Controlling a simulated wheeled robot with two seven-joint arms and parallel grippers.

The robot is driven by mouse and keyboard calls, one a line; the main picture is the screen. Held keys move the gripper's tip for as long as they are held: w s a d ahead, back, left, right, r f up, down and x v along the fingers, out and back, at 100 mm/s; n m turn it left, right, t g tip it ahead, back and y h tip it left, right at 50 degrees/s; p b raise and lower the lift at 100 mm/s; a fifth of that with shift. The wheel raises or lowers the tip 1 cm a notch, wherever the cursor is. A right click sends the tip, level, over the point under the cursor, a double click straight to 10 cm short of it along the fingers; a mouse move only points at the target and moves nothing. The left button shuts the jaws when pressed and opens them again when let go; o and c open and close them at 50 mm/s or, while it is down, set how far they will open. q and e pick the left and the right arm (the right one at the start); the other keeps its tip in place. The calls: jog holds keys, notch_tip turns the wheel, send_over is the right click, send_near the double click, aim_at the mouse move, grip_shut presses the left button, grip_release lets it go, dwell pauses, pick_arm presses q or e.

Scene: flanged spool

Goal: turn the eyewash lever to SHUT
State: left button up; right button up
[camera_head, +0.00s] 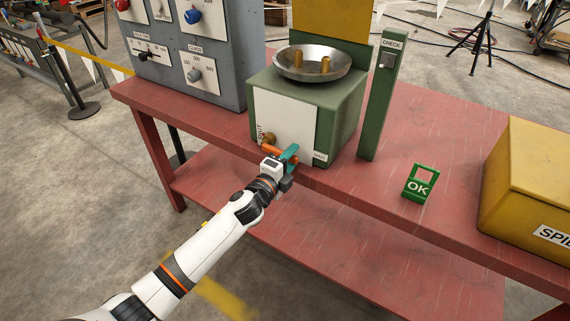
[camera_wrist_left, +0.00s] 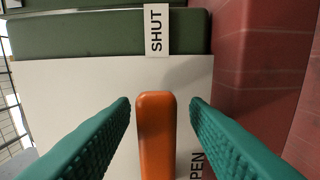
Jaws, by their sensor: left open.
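The eyewash lever (camera_head: 271,150) is an orange bar on the white front plate of the green eyewash box (camera_head: 343,117), near a brass fitting. In the left wrist view the lever (camera_wrist_left: 156,135) points straight toward the SHUT label (camera_wrist_left: 155,30), its end short of it. Part of an OPEN label (camera_wrist_left: 197,165) shows beside the lever. My left gripper (camera_head: 283,156), with teal fingers, is open. Its fingers (camera_wrist_left: 160,110) stand on either side of the lever, with a narrow gap to each side near the tips. The lever's pivot end is hidden in the wrist view. My right gripper is out of view.
The box stands near the front edge of the red table (camera_head: 420,140). A grey control panel (camera_head: 222,85) is to its left. A green CHECK post (camera_head: 378,110), an OK tag (camera_head: 419,183) and a yellow box (camera_head: 535,185) are to its right.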

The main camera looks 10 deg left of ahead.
pick_arm(q)
jog(key=v, duration=1.2)
jog(key=shift+b, duration=0.45)
jog(key=shift+w, duration=0.1)
